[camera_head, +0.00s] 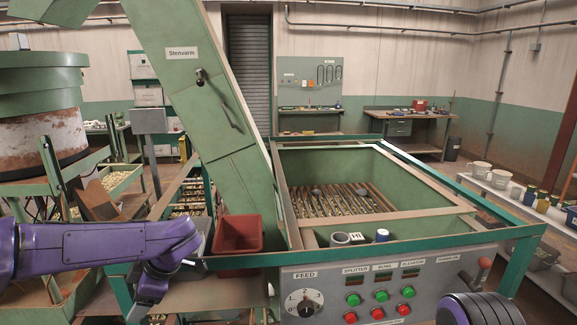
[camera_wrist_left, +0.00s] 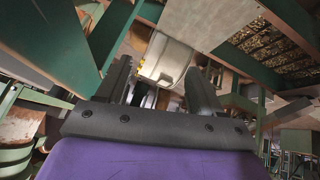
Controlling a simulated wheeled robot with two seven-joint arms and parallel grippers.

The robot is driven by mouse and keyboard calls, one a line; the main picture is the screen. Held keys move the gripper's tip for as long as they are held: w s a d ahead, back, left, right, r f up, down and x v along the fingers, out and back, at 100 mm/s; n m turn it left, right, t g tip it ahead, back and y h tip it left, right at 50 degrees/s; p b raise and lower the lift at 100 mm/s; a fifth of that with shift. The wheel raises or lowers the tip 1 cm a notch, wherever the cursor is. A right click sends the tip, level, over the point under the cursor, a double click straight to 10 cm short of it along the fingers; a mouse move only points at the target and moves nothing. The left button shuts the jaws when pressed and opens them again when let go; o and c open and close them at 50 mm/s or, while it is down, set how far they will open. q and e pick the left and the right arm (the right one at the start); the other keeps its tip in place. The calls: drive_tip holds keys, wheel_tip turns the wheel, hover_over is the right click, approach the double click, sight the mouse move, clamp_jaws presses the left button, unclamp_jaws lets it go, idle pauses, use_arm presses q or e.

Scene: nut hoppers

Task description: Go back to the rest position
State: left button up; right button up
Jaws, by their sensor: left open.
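My left arm comes in from the left in the head view. Its wrist bends down beside the machine, left of the red bin (camera_head: 238,235), with the left gripper (camera_head: 138,314) low at the bottom edge. In the left wrist view the two dark fingers of the left gripper (camera_wrist_left: 158,78) stand apart with nothing between them. Behind them are a pale rounded container (camera_wrist_left: 165,60) and green frame bars. Only a purple part of my right arm shows at the bottom right of the head view; its gripper is out of the picture.
The green hopper (camera_head: 300,241) stands in the middle, with the control panel (camera_head: 420,285) in front. A sloping green conveyor (camera_head: 205,100) rises beside it. Green frame rails (camera_head: 120,292) run close to my left wrist. A low bench with buckets (camera_head: 500,179) is at right.

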use_arm(q)
drive_tip(key=s+f+m+t+y+b, duration=0.1)
drive_tip(key=s+f+m+t+b, duration=0.3)
drive_tip(key=f, duration=1)
drive_tip(key=s+f+m+t+y+b, duration=0.15)
drive_tip(key=s+f+m, duration=0.3)
drive_tip(key=f, duration=1.05)
drive_tip(key=s+f+m+g+h+b, duration=0.1)
drive_tip(key=s+f+m+h, duration=0.2)
drive_tip(key=s+f, duration=0.3)
drive_tip(key=s+d+f+m+g+h+b, duration=0.1)
drive_tip(key=s+f, duration=0.6)
drive_tip(key=s, duration=0.9)
drive_tip(key=m+h+b, duration=0.1)
drive_tip(key=m+h, duration=0.1)
drive_tip(key=shift+d+f+m, duration=0.2)
drive_tip(key=shift+f+m, duration=0.1)
drive_tip(key=shift+m, duration=0.05)
drive_tip(key=shift+g, duration=0.25)
